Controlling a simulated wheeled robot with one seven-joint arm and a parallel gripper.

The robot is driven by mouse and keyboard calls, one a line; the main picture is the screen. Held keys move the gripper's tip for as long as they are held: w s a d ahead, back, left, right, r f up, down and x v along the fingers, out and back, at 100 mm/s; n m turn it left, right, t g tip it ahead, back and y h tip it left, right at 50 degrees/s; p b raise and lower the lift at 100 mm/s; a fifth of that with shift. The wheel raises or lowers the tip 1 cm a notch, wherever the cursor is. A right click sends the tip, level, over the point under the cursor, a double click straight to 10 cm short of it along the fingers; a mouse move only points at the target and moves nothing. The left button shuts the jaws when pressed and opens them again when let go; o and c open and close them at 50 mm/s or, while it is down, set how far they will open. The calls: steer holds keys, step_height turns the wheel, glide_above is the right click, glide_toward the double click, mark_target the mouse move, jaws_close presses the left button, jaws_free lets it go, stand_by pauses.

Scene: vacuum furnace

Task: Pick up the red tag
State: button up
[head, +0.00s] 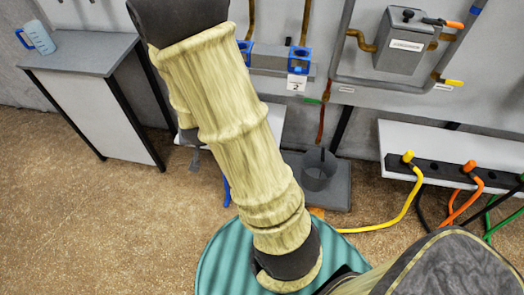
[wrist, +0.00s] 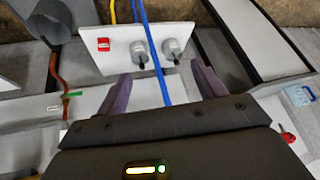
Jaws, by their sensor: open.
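A small red tag (wrist: 103,44) with a pale mark shows in the wrist view, at the left end of a white panel (wrist: 122,38). It appears to lie flat against the panel. My gripper (wrist: 161,78) is open and empty, with its two purple-grey fingers apart. The tag lies beyond the left fingertip and a little left of it, not between the fingers. I cannot tell the exact distance. In the head view the tag is not seen, and my arm covers the middle of the picture.
Two grey plugs (wrist: 141,52) sit on the panel right of the tag. In the head view, a side table (head: 85,52) holds a blue jug (head: 38,38), and cables lie at the right.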

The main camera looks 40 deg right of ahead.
steer(key=d+f+m+t+h+b, duration=0.1)
steer(key=d+f+h+b, duration=0.3)
steer(key=f+b, duration=0.5)
steer(key=d+f+m+t+h+b, duration=0.2)
steer(key=d+f+h+b, duration=0.2)
steer(key=f+b, duration=0.6)
steer(key=d+f+m+t+h+b, duration=0.1)
steer(key=d+f+h+b, duration=0.3)
steer(key=f, duration=1.2)
steer(key=d+b, duration=0.3)
steer(key=b, duration=0.3)
steer(key=shift+s+d+t+h, duration=0.25)
steer(key=shift+s+t+h, duration=0.05)
steer(key=shift+s, duration=0.1)
steer(key=b+x, duration=0.4)
steer(key=x, duration=0.7)
steer(key=shift+w+d+f, duration=0.1)
steer(key=shift+d, duration=0.1)
steer(key=shift+w+d, duration=0.25)
steer(key=shift+d, duration=0.05)
